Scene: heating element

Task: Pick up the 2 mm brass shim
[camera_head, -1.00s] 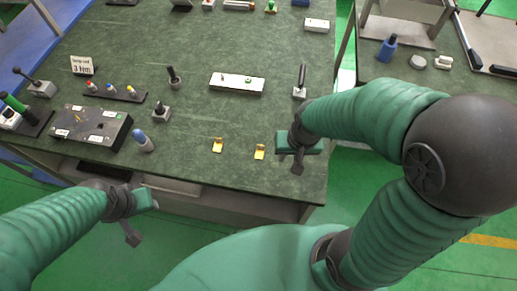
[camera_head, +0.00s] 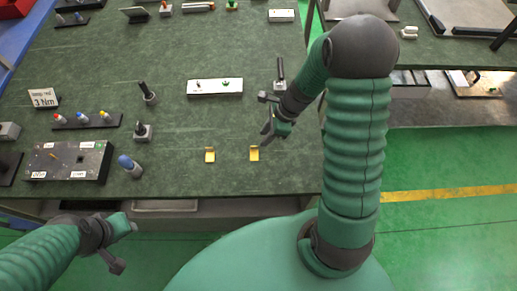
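Two small yellow brass shims lie apart near the front edge of the green bench top (camera_head: 300,175): a left one (camera_head: 210,156) and a right one (camera_head: 254,154). I cannot read which is the 2 mm one. My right gripper (camera_head: 264,114) is open and empty, just beyond and slightly right of the right shim, touching neither shim. Its height above the bench is hard to judge. My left gripper (camera_head: 122,247) is open and empty in front of the bench edge, at the lower left, far from the shims.
A white block (camera_head: 215,87) lies behind the shims. A dark box with labels (camera_head: 68,161), a blue-capped piece (camera_head: 130,166) and a small upright tool (camera_head: 142,132) stand to the left. A handled tool (camera_head: 281,72) stands behind my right gripper. The bench around the shims is clear.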

